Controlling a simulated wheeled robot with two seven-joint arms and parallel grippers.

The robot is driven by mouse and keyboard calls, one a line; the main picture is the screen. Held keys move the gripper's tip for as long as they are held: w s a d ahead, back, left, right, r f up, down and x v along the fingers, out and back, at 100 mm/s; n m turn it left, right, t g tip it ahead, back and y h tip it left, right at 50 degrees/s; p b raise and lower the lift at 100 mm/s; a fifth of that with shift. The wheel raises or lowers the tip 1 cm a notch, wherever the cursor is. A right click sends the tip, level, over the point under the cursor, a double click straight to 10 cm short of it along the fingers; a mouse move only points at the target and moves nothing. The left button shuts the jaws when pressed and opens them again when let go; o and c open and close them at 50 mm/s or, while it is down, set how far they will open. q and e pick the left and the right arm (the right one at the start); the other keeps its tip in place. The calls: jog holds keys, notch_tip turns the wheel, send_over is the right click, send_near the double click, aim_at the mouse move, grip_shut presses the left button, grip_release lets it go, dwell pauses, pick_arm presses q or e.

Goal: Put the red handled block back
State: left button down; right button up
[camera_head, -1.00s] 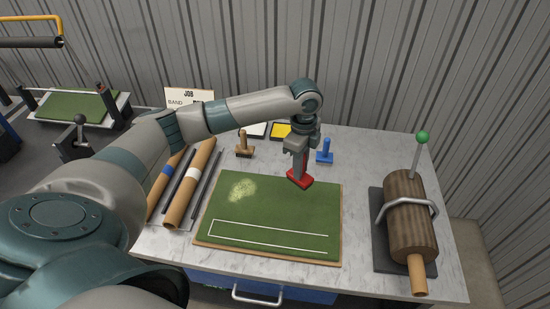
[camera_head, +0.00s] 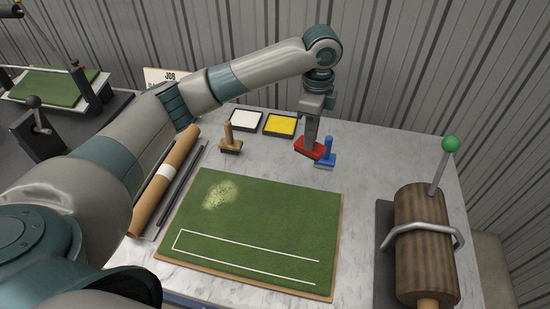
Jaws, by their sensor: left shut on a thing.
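The red handled block (camera_head: 309,149) hangs from my left gripper (camera_head: 312,128), which is shut on its upright handle. My right gripper is not in view.
A green turf board (camera_head: 250,230) with white lines and a pale patch fills the table's middle. White (camera_head: 246,119) and yellow (camera_head: 280,125) trays lie at the back. A wooden roller (camera_head: 424,245) with a green-knobbed lever stands right. Rolls (camera_head: 165,182) lie left.

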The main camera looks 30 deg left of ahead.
pick_arm(q)
jog(key=shift+w+a+f, duration=0.15)
jog(key=shift+a, duration=0.15)
jog(key=w+a+f+p, duration=0.2)
jog(key=a+f, duration=0.4)
jog(key=a, duration=0.4)
jog(key=shift+w+a+f+p, duration=0.3)
jog(key=shift+a+f+p, duration=0.1)
jog(key=shift+p, duration=0.5)
notch_tip(320, 180, down, 4)
jog(key=shift+r+p, duration=0.1)
jog(key=shift+p, duration=0.85)
